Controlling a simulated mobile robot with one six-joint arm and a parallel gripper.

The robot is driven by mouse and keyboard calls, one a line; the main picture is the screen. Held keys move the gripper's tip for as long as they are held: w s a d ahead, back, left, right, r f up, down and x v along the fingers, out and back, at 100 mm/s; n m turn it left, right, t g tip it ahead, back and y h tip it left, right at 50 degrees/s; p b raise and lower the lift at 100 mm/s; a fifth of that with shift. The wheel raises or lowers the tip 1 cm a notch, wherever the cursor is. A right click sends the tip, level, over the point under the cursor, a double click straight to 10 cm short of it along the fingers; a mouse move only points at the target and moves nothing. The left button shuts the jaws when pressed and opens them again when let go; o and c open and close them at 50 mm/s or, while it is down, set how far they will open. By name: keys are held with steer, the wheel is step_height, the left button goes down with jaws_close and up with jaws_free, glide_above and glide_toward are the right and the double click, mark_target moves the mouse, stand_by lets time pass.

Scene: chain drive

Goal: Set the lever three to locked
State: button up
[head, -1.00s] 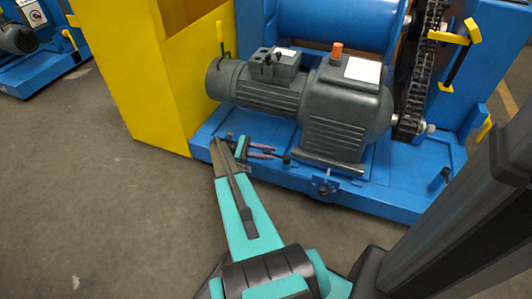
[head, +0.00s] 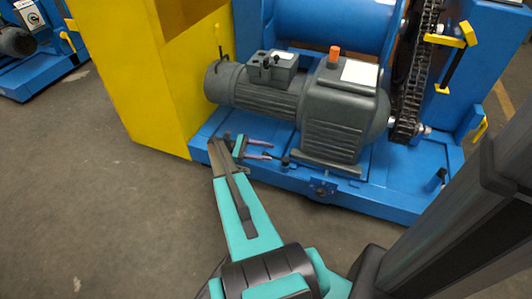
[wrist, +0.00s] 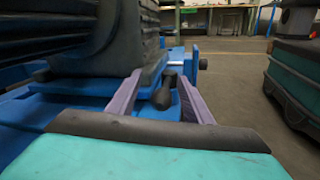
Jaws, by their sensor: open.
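A small black lever with a rounded knob (wrist: 165,92) stands on the blue base of the machine. In the wrist view it shows between my two fingers, apart from both. It also shows in the head view as a dark knob (head: 285,161) just right of the fingertips. My gripper (head: 272,151) is open and empty, low over the front left of the base, pointing right; its fingers also show in the wrist view (wrist: 160,77). No number or locked mark is readable, so I cannot tell if this is lever three.
The grey motor and gearbox (head: 335,115) stand close behind the gripper. A yellow cabinet (head: 140,70) is at left. Yellow-handled levers (head: 464,36) and a chain (head: 412,80) are at right. Another small black lever (head: 442,177) stands at the base's right. Floor in front is clear.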

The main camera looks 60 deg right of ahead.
steer(key=shift+s+a+r+p, duration=0.15)
steer(key=shift+r+p, duration=0.15)
steer(key=shift+r, duration=0.2)
steer(key=shift+s+a+r+p, duration=0.1)
steer(key=shift+r+p, duration=0.2)
steer(key=shift+r, duration=0.15)
steer(key=s+a+p, duration=0.6)
steer(key=s+a, duration=0.2)
steer(key=a, duration=0.4)
steer(key=shift+s+a+r+p, duration=0.3)
steer(key=shift+r+p, duration=0.1)
steer(key=shift+r, duration=0.05)
